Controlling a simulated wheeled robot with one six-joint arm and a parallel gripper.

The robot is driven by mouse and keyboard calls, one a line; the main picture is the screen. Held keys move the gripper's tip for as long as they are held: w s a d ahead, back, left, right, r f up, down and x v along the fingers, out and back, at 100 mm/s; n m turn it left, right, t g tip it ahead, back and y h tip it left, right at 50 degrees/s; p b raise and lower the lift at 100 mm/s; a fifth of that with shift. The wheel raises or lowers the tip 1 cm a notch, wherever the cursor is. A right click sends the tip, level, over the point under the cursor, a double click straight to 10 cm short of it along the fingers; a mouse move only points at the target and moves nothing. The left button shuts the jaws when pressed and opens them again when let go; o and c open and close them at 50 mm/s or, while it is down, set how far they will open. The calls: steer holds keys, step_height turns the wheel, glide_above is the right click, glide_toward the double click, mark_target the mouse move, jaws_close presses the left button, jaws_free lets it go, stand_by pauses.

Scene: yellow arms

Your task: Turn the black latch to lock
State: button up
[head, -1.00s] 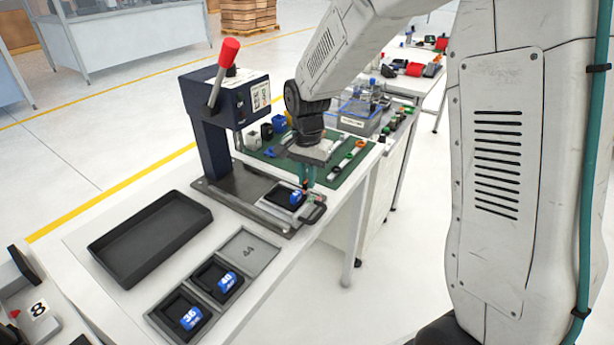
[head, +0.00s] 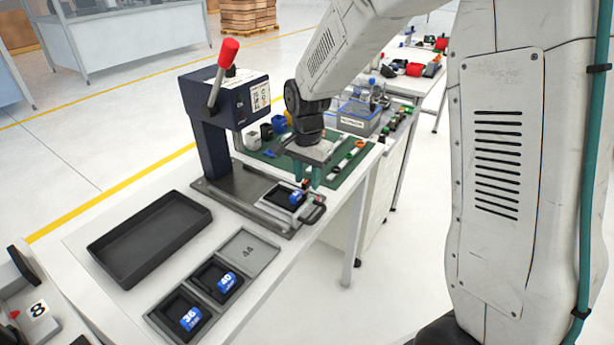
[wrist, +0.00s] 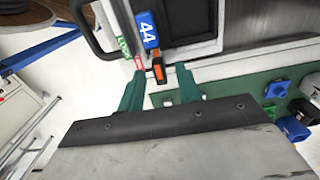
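The latch (wrist: 157,68) is a small black piece with an orange part in the wrist view. It sits at the edge of the press fixture, below a blue part marked 44 (wrist: 147,30). A red label (wrist: 139,62) and a green label (wrist: 124,46) lie to its left. My gripper (wrist: 161,76) is open, its two teal fingers apart on either side of the latch; I cannot tell whether either touches it. In the head view my gripper (head: 308,180) is over the right end of the fixture, by the blue part (head: 296,197). The latch is too small to make out there.
A dark press (head: 222,130) with a red-knobbed lever stands behind the fixture. A black handle loop (head: 314,214) juts from the fixture's front. An empty black tray (head: 150,240) and shallow nests with blue parts (head: 190,318) lie in front. A green mat (head: 345,172) holds several small items.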

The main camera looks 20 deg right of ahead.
mark_target(308, 181)
step_height(308, 181, up, 8)
steer(key=shift+f, duration=0.1)
stand_by(0.5)
stand_by(0.4)
steer(key=shift+s+n, duration=0.1)
steer(key=shift+n, duration=0.3)
steer(key=s+d+r+n, duration=0.1)
steer(key=s+r+n, duration=0.1)
steer(key=s, duration=0.8)
steer(key=s+d+r+n+t, duration=0.1)
steer(key=s+r+n, duration=0.2)
steer(key=s, duration=0.7)
steer(key=s+d+r+n, duration=0.2)
steer(key=s+n, duration=0.3)
steer(key=s, duration=0.5)
steer(key=shift+r, duration=0.35)
